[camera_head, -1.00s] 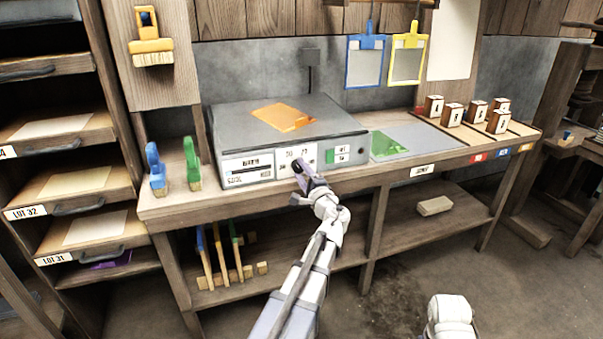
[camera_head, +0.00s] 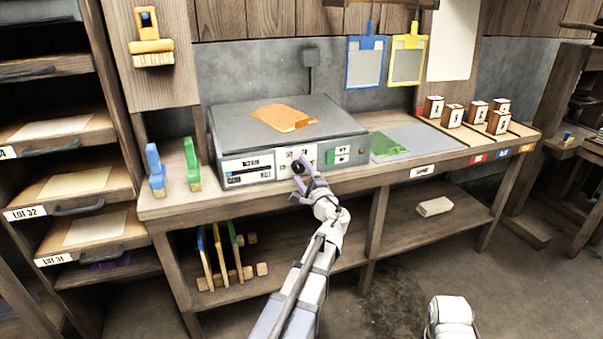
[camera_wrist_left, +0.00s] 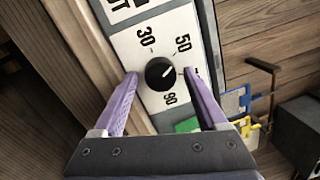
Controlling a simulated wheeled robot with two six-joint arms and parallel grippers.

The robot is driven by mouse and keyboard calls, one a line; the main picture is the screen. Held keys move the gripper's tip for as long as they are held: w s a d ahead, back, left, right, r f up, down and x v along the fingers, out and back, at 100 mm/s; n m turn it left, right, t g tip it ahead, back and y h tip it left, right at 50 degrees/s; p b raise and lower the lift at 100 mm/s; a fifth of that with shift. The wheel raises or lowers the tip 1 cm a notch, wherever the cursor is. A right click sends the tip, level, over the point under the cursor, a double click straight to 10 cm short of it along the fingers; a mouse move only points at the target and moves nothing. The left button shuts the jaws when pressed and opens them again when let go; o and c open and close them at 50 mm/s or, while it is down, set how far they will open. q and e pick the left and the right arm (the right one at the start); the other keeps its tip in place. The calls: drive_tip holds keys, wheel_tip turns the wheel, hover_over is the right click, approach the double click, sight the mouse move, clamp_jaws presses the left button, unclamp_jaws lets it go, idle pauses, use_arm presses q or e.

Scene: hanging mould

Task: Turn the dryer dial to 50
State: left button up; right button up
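The dryer (camera_head: 285,128) is a grey box on the bench with an orange sheet on its lid. Its black round dial (camera_wrist_left: 160,74) sits on a white panel in the left wrist view, with 30, 50 and 90 readable around it. The dial's white mark points right and slightly up, just past the 50 on the side towards a label partly hidden by a finger. My left gripper (camera_wrist_left: 160,73) is open, its purple fingers on either side of the dial with gaps to it. In the head view the left gripper (camera_head: 302,170) is at the dial. My right gripper is not in view.
Blue and green handled tools (camera_head: 192,165) stand on the bench left of the dryer. A grey plate with a green sheet (camera_head: 388,146) lies right of it. Numbered blocks (camera_head: 453,116) stand farther right. Blue and yellow frames (camera_head: 407,62) hang behind.

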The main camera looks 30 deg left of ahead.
use_arm(q)
drive_tip(key=shift+o, duration=0.2)
drive_tip(key=r+v, duration=0.1)
drive_tip(key=v, duration=0.6)
drive_tip(key=shift+s+d+f+b, duration=0.25)
drive_tip(key=shift+d+f+b, duration=0.1)
drive_tip(key=shift+f, duration=0.15)
drive_tip(key=shift+a, duration=0.1)
drive_tip(key=shift+p+x, duration=0.35)
drive_tip(key=shift+x, duration=3.55)
